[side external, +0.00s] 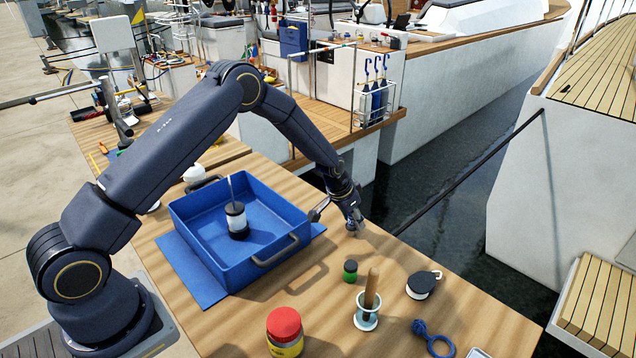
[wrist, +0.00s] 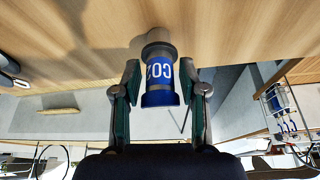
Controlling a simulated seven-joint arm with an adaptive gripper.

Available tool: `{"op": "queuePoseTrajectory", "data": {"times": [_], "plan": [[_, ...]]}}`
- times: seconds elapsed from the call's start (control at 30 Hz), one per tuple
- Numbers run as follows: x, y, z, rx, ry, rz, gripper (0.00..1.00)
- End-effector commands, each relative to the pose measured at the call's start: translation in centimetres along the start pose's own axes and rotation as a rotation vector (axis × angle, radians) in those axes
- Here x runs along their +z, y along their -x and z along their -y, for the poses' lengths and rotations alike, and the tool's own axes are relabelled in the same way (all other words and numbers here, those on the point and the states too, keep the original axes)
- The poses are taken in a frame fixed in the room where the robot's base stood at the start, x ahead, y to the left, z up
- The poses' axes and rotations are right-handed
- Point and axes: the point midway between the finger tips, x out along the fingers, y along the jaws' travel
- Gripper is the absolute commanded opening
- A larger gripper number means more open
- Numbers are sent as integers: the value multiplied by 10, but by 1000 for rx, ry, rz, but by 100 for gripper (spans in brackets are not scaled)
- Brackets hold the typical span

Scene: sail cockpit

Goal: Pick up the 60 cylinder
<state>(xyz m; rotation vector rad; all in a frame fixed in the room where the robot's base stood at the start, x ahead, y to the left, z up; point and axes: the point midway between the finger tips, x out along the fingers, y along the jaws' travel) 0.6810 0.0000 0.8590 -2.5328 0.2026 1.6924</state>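A small cylinder with a blue body, white "CO2" lettering and a grey neck (wrist: 159,84) shows in the wrist view between the fingers of my gripper (wrist: 160,72). I see no "60" on it. The fingers are open, one on each side, with a visible gap to the cylinder on both sides. In the side view my gripper (side external: 336,210) is low at the table's far edge, right of the blue tray. The cylinder (side external: 355,222) is there by the fingers, small and partly hidden by them.
A blue tray (side external: 193,236) with a dark-and-white canister (side external: 237,220) stands left of my gripper. Water lies beyond the edge.

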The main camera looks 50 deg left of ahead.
Motion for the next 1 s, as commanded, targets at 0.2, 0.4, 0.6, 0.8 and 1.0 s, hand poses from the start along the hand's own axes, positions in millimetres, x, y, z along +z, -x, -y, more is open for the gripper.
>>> {"op": "queuePoseTrajectory", "data": {"times": [0.2,0.4,0.6,0.8,1.0], "plan": [[0,0,0,0,0,0,16],[0,0,0,0,0,-1,0],[0,1,0,0,0,-1,0],[-6,11,0,-1,0,-4,0],[-8,46,-1,-1,-1,-3,0]]}}
